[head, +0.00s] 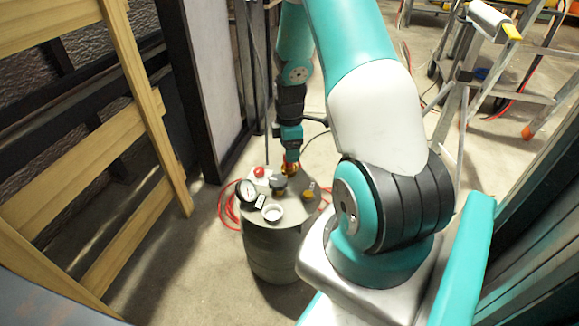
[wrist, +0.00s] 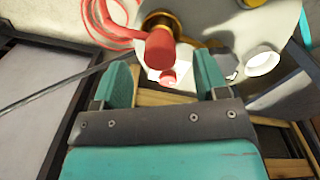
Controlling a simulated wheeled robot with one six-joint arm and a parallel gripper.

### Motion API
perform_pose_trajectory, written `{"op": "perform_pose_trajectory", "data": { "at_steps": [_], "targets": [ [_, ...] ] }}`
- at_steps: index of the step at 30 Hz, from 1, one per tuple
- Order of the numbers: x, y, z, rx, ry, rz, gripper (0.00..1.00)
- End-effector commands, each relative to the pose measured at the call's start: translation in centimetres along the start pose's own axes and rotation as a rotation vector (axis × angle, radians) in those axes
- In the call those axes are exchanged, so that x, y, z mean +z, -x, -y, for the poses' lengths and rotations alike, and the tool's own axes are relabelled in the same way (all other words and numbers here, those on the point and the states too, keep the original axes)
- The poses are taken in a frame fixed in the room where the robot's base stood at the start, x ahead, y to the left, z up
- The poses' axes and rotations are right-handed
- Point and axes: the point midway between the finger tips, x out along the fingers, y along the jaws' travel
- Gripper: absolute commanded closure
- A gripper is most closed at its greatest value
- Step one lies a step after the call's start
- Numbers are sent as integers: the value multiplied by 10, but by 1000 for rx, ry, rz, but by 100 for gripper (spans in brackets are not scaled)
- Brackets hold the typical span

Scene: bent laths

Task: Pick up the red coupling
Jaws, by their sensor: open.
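The red coupling (wrist: 160,47) has a red body and a brass-coloured collar. In the wrist view it stands at top centre, just ahead of and between my fingertips. In the head view the coupling (head: 290,169) shows as a small red and brass shape at the back of the grey drum's top (head: 250,213), partly hidden by my gripper (head: 291,153). My gripper (wrist: 163,62) is open, with its teal fingers apart and nothing held. I cannot tell how deep the coupling sits between the fingers.
On the drum top are a red knob (head: 259,171) by a white card, a dial gauge (head: 246,191), a white ring (head: 272,212) and brass fittings (head: 308,195). A red hose (head: 229,205) lies behind the drum. A wooden frame (head: 140,100) stands at left.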

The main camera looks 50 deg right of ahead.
Motion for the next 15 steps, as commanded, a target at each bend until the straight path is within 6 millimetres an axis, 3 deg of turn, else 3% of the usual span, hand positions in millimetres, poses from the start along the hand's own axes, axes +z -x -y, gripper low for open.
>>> {"op": "perform_pose_trajectory", "data": {
  "at_steps": [1, 5, 12, 13, 15],
  "targets": [
    [-1, -15, 1, -2, 1, 0, 34],
    [-1, -32, 1, -2, 0, 0, 34],
    [-1, -33, 0, 0, 0, 0, 34],
    [-1, -33, 0, 0, 0, 0, 36],
    [-1, -33, 0, 0, 0, 0, 52]
  ]
}}
